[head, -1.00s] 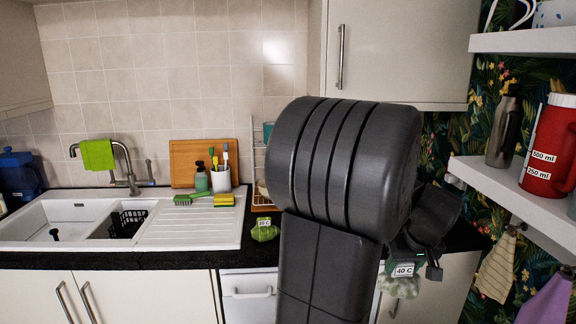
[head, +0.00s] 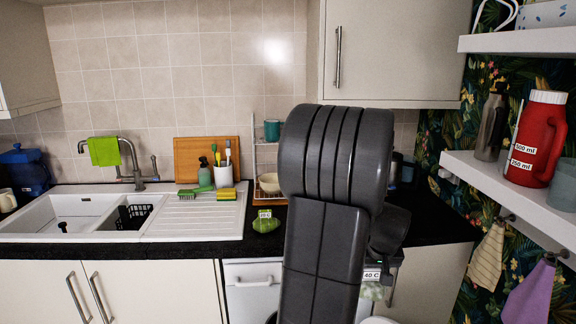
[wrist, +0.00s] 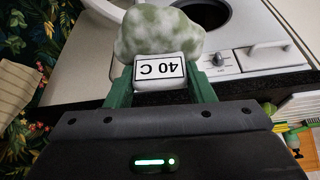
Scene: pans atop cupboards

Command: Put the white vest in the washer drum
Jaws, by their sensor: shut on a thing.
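My gripper (wrist: 160,90) is shut on a mottled white and pale green cloth bundle with a "40 C" tag (wrist: 160,68). No plain white vest shows, and I cannot tell whether this bundle is the vest. In the head view the bundle (head: 372,292) hangs at the gripper, mostly hidden behind my arm. The white washer front (head: 253,290) is under the counter, partly behind my arm. In the wrist view its panel (wrist: 262,55) has a knob, and a dark round opening (wrist: 200,12) shows beyond the bundle, apart from it.
A green tagged bundle (head: 266,225) lies on the dark counter (head: 235,246). The sink (head: 75,212) is at left. White shelves (head: 500,170) with a red jug (head: 537,140) and hanging cloths (head: 487,256) are at right.

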